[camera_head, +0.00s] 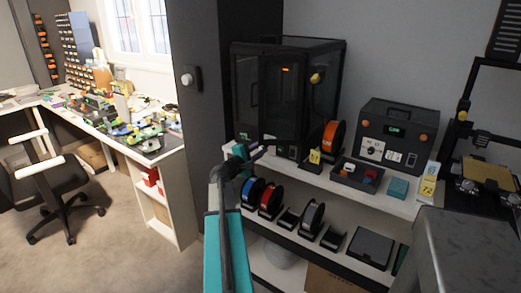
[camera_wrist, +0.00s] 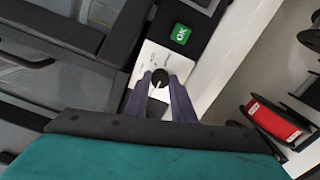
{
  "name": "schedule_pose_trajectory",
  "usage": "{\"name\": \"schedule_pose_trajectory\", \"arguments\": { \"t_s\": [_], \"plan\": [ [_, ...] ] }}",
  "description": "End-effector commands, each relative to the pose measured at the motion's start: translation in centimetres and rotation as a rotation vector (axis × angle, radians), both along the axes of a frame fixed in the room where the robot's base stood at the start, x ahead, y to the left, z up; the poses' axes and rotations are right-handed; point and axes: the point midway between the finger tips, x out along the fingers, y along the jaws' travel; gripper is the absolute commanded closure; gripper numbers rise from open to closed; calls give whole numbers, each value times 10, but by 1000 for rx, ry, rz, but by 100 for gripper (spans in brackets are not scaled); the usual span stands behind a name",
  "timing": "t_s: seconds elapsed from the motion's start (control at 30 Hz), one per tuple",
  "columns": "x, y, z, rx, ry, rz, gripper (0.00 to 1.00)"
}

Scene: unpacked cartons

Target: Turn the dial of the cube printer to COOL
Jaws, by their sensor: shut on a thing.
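The cube printer (camera_head: 283,95) is a black enclosed box with dark clear panels on the upper shelf in the head view. Its dark frame fills the upper left of the wrist view (camera_wrist: 75,30). A small black dial (camera_wrist: 159,76) with a light pointer line sits on a white plate (camera_wrist: 152,53); the marks on the plate are too small to read. My gripper (camera_wrist: 160,84) has its two purple fingers shut on the dial, one on each side. In the head view my gripper (camera_head: 262,151) is at the printer's lower front, and the dial is hidden there.
A green OK display (camera_wrist: 181,34) is beside the dial plate. On the upper shelf (camera_head: 405,207) stand an orange spool (camera_head: 333,141), a dark tray (camera_head: 345,178) and a control box (camera_head: 397,135). Several spools stand on the lower shelf, near my arm.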

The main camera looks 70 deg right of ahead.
Motion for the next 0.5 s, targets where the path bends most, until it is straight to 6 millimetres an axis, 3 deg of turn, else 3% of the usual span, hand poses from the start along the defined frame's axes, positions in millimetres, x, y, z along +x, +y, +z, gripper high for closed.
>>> {"name": "schedule_pose_trajectory", "arguments": {
  "t_s": [0.13, 0.17, 0.23, 0.5],
  "plan": [
    [2, -2, 3, -3, 4, 6, 100],
    [2, -2, 3, -3, 4, 6, 72],
    [2, -2, 3, -3, 3, 5, 61],
    [0, -1, 1, -2, 2, 2, 59]
  ]
}}
